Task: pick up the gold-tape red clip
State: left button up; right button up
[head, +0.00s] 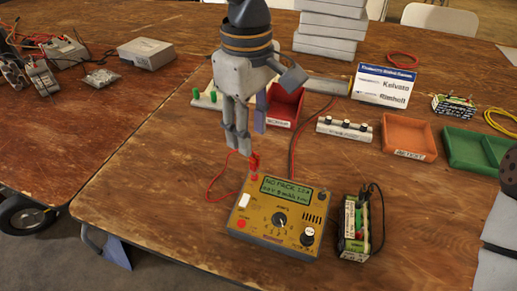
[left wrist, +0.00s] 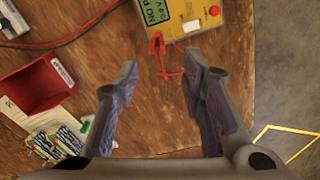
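A red clip (head: 255,163) stands at the back left corner of the yellow charger (head: 257,212), with a red wire near it. In the left wrist view the red clip (left wrist: 157,44) lies beside the charger (left wrist: 178,14), just beyond the fingertips and roughly between them. No gold tape can be made out on it. My left gripper (head: 249,142) points down above and slightly left of the clip. Its fingers (left wrist: 159,66) are spread apart with nothing between them. My right gripper is not in view.
A battery pack (head: 355,227) stands right of the charger. Behind are a red bin (head: 286,107), a strip with black knobs (head: 344,129), an orange tray (head: 408,135) and a green tray (head: 475,148).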

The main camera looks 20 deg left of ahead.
aim_at(254, 156)
pick_arm(q)
jog(key=f, duration=0.8)
jog(key=shift+d+f, duration=0.3)
jog(key=shift+d, duration=0.05)
jog(key=shift+r, duration=0.1)
grip_shut()
